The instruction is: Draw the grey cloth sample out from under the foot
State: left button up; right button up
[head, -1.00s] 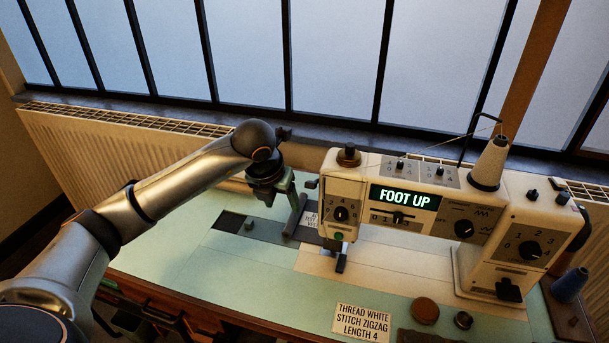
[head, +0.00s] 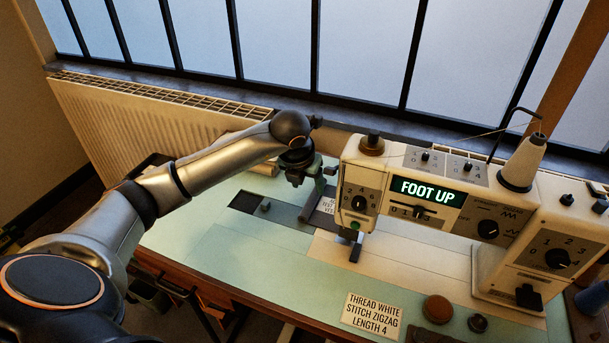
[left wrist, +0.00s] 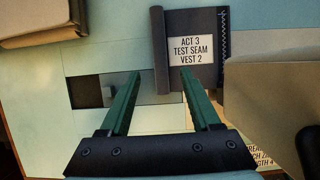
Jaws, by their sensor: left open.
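The grey cloth sample (head: 317,218) lies flat on the machine bed in the head view, left of the sewing foot (head: 355,250). In the left wrist view the sample (left wrist: 201,78) carries a white label reading "ACT 3 TEST SEAM VEST 2" and a dark raised strip (left wrist: 159,50) along its left side. The machine head hides part of it in both views. The machine display (head: 427,192) reads "FOOT UP". My left gripper (head: 307,184) is open and empty above the sample's left side. In the left wrist view its green fingertips (left wrist: 160,75) appear on either side of the strip's lower end.
The sewing machine (head: 480,210) stands close on the right. A dark opening (head: 246,202) lies in the bed to the left. An instruction card (head: 372,315) and a brown round tin (head: 437,308) are in front. The green table at front left (head: 220,250) is clear.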

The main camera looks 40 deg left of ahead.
aim_at(312, 198)
pick_arm(q)
jog(key=x, duration=0.7)
jog(key=shift+w+f, duration=0.2)
jog(key=shift+f, duration=0.05)
grip_shut()
dwell(0.4)
